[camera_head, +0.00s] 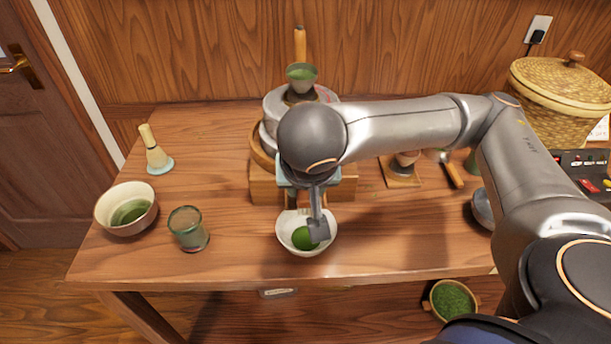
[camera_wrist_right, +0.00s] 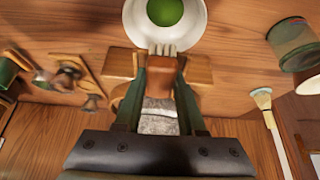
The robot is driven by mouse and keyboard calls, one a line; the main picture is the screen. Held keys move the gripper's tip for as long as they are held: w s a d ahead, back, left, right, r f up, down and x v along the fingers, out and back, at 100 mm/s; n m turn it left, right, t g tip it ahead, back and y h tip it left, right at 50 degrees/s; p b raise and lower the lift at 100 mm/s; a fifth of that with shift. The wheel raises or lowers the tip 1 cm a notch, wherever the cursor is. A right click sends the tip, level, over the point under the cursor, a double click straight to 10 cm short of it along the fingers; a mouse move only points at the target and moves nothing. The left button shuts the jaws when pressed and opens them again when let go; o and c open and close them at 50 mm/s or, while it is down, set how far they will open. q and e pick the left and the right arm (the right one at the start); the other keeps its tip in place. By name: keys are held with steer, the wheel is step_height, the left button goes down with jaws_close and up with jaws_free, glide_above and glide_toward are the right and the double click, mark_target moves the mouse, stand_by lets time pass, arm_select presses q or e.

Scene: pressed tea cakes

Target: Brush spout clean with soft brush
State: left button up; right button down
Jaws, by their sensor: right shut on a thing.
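A stone mill (camera_head: 272,108) stands on a wooden base (camera_head: 343,188). My right gripper covers much of its front, and I cannot clearly make out the spout. The white bowl (camera_head: 283,243) with green powder (camera_head: 304,238) stands just in front; it also shows in the right wrist view (camera_wrist_right: 135,20). My right gripper (camera_wrist_right: 163,65) is shut on the brush (camera_wrist_right: 162,48), an orange-brown piece with pale bristles pointing towards the bowl. The bristles are close to the base and bowl rim; contact cannot be told. My left gripper is not in view.
A whisk on a teal stand (camera_head: 158,163), a tea bowl (camera_head: 112,203) and a green-rimmed glass (camera_head: 188,237) stand at the left. A lidded basket (camera_head: 560,90) stands at the back right. Small tools lie right of the mill.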

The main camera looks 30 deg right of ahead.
steer(key=shift+w+d+r, duration=0.1)
steer(key=shift+w+d, duration=0.2)
steer(key=shift+w, duration=0.2)
steer(key=shift+w+d, duration=0.3)
steer(key=shift+w, duration=0.2)
steer(key=shift+w+d+r+p, duration=0.15)
steer(key=shift+w+d+p, duration=0.5)
steer(key=shift+w, duration=0.4)
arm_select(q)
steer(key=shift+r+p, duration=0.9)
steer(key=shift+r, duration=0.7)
arm_select(e)
steer(key=shift+s+a+f, duration=0.1)
steer(key=shift+s+a, duration=0.3)
steer(key=shift+s, duration=0.3)
steer(key=shift+s+a+f, duration=0.15)
steer(key=shift+s+a, duration=0.3)
steer(key=shift+s, duration=0.25)
steer(key=shift+s+a+f, duration=0.1)
steer(key=shift+s+a, duration=0.3)
steer(key=shift+s, duration=0.3)
